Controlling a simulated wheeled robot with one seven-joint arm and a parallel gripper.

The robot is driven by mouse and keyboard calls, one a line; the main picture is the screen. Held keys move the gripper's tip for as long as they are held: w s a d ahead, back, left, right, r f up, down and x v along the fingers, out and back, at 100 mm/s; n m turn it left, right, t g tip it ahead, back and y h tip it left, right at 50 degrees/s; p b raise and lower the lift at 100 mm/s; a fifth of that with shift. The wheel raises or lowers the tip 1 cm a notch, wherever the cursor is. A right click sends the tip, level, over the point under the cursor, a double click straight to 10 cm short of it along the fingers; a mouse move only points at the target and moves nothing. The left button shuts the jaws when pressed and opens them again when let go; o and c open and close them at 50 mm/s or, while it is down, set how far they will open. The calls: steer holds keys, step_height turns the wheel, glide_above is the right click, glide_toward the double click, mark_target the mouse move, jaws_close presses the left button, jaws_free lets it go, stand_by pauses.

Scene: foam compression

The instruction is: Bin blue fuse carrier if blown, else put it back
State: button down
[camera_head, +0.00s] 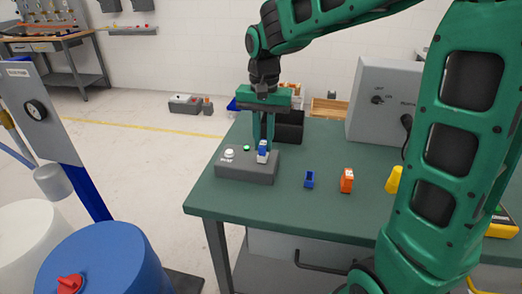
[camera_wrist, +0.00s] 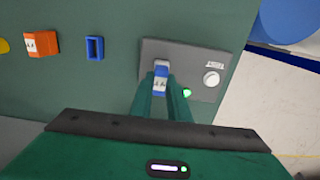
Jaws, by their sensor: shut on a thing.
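The blue fuse carrier (camera_head: 262,153) with a white label is at the grey test box (camera_head: 236,172); it also shows in the wrist view (camera_wrist: 161,84). My gripper (camera_head: 265,143) is shut on the carrier, with its fingers on either side of it (camera_wrist: 164,92). The carrier appears upright in or on the box's slot; how deep it sits I cannot tell. A green lamp (camera_wrist: 186,92) on the box looks lit, beside a white round button (camera_wrist: 211,79). An empty blue holder (camera_head: 309,180) stands on the table to the right (camera_wrist: 95,48).
An orange carrier (camera_head: 347,180) and a yellow piece (camera_head: 393,179) stand farther right on the green table (camera_head: 280,215). A black bin (camera_head: 290,127) is behind the test box. A grey cabinet (camera_head: 378,95) stands at the back right. Blue and white drums are on the floor at left.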

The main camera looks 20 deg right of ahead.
mark_target(264, 143)
steer(key=shift+r, duration=1.4)
stand_by(0.9)
steer(key=shift+r, duration=2.4)
steer(key=shift+s, duration=0.1)
